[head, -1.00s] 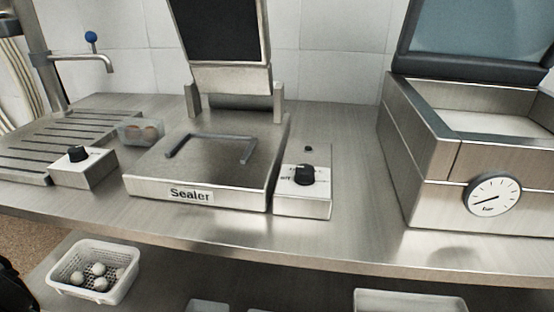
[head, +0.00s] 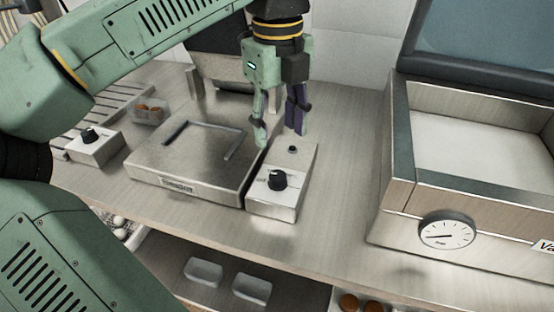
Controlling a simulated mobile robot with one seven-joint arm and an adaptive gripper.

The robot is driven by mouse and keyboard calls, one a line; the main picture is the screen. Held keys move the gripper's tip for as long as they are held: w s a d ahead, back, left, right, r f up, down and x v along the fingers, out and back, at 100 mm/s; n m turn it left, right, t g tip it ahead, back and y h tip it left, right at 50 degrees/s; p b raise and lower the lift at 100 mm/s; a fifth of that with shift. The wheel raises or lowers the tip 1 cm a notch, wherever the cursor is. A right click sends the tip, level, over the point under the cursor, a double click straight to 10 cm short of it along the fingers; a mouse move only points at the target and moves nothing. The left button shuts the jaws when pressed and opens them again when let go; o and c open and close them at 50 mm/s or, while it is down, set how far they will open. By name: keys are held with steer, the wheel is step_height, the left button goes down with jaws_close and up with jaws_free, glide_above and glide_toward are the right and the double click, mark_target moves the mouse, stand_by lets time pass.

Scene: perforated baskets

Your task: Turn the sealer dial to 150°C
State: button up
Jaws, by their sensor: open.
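The sealer (head: 190,165) is a flat metal box with a grey bar frame on top and a raised lid behind it. Its control box (head: 272,208) stands at its right side, with a black dial (head: 277,180) on top and a small dark knob behind the dial. The dial's markings are too small to read. My gripper (head: 279,140) hangs fingers down above the rear of the control box, behind the dial and apart from it. It is open and empty. My arm covers part of the raised lid.
A second box with a black knob (head: 89,135) stands left of the sealer. A large metal machine (head: 392,195) with a round gauge (head: 447,232) stands to the right, with clear counter between. A clear container (head: 151,110) sits behind the sealer's left. White baskets (head: 251,289) lie below the counter.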

mark_target(277, 174)
step_height(277, 174, down, 11)
steer(key=shift+a+r+p, duration=0.1)
steer(key=shift+p, duration=1)
steer(key=shift+c, duration=0.3)
jaws_close()
